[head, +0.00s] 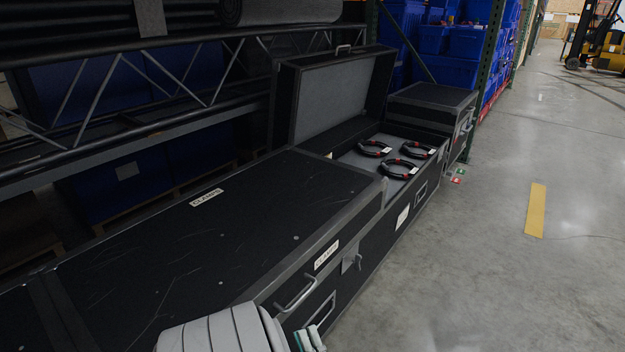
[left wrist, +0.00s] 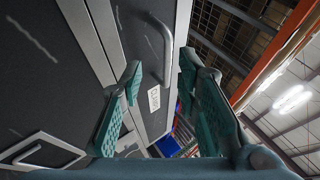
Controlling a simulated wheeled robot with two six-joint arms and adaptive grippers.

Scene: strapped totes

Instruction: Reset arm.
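My left gripper (head: 310,340) shows at the bottom edge of the head view, partly cut off, beside the front of a closed black case (head: 200,240) labelled CLAMPS. In the left wrist view, its two green fingers stand apart with nothing held between them, so the left gripper (left wrist: 160,68) is open. Beyond the fingers are the case's metal handle (left wrist: 162,45) and its white label (left wrist: 154,98). The handle is also in the head view (head: 297,294), just above the gripper. I cannot see my right gripper.
An open case (head: 335,95) with several black cable coils (head: 400,168) stands beyond the closed one. Another closed case (head: 432,97) is behind it. Racks with blue totes (head: 450,42) line the back. The concrete floor (head: 500,260) at right is clear, with a forklift (head: 600,45) far off.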

